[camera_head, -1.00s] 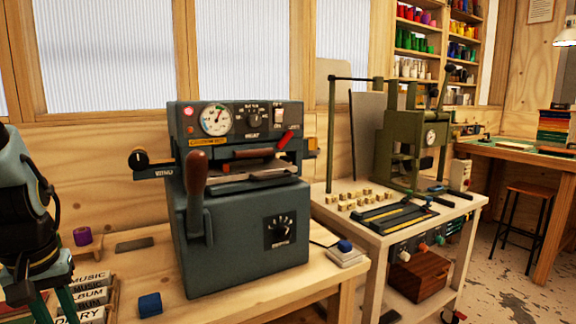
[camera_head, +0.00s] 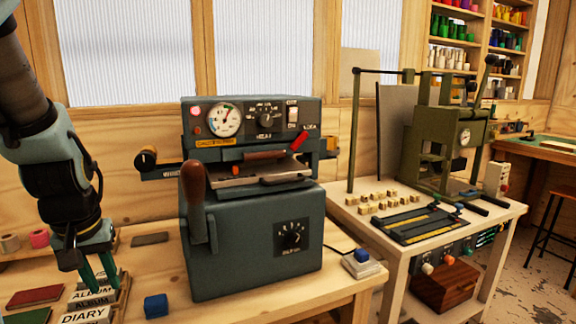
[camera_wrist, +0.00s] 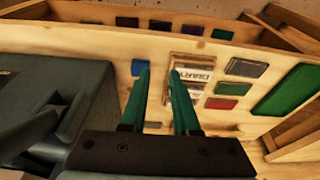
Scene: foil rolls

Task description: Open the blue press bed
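The blue-grey press (camera_head: 250,235) stands on the wooden bench in the middle of the head view. Its upper part carries a round gauge (camera_head: 224,119) and knobs. A brown-gripped lever (camera_head: 194,190) stands upright at its front left. A wooden handle (camera_head: 265,155) and a metal plate (camera_head: 262,172) sit in the gap between the upper and lower parts. My gripper (camera_head: 105,278) points down left of the press, apart from it, over the labelled boxes. In the wrist view my gripper (camera_wrist: 160,75) has its two green fingers apart with nothing between them; the press (camera_wrist: 50,110) is at left.
Labelled boxes (camera_head: 88,310), a blue block (camera_head: 156,306) and flat coloured pieces (camera_head: 35,296) lie on the bench at left. A small white box with a blue top (camera_head: 361,262) is right of the press. A green press (camera_head: 440,140) stands on a separate table.

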